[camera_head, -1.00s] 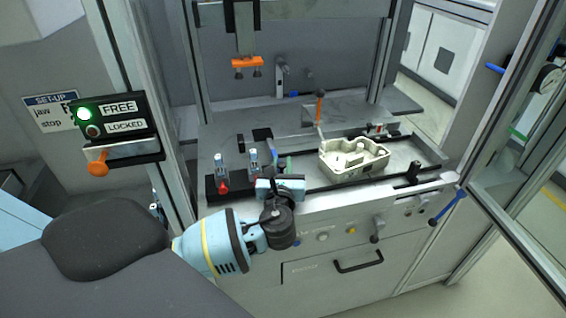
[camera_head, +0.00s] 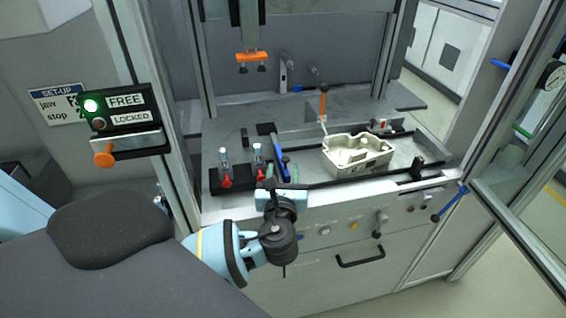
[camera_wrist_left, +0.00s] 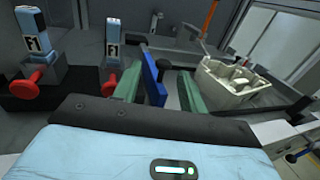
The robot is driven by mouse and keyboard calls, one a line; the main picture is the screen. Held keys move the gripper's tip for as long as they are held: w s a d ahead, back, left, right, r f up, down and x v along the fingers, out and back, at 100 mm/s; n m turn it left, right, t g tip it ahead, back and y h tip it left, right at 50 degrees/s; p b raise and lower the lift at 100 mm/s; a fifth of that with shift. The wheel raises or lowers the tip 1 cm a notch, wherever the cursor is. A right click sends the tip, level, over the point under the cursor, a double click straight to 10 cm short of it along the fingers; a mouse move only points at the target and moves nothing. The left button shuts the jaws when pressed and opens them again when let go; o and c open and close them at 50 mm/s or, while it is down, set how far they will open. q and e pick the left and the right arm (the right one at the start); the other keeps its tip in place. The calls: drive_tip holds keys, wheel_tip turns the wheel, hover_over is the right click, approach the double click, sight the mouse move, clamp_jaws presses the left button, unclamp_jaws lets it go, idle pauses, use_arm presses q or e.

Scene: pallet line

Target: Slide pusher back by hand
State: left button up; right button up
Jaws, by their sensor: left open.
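A blue bar (camera_head: 279,152), which looks like the pusher's handle, stands on the machine bed left of the cream casting (camera_head: 358,154). In the left wrist view the blue bar (camera_wrist_left: 154,78) shows between the two green fingers of my left gripper (camera_wrist_left: 160,86). The fingers are apart, with a visible gap on the bar's right side. I cannot tell whether the left finger touches it. In the head view my left gripper (camera_head: 284,173) reaches in from the front edge, and its body hides the bar's lower end. My right gripper is not in view.
Two clamps with red knobs (camera_head: 226,182) stand just left of the gripper. An orange-topped lever (camera_head: 323,103) rises behind the casting. An open door frame stands at right.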

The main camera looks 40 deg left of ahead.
use_arm(q)
drive_tip(key=shift+v, duration=1.5)
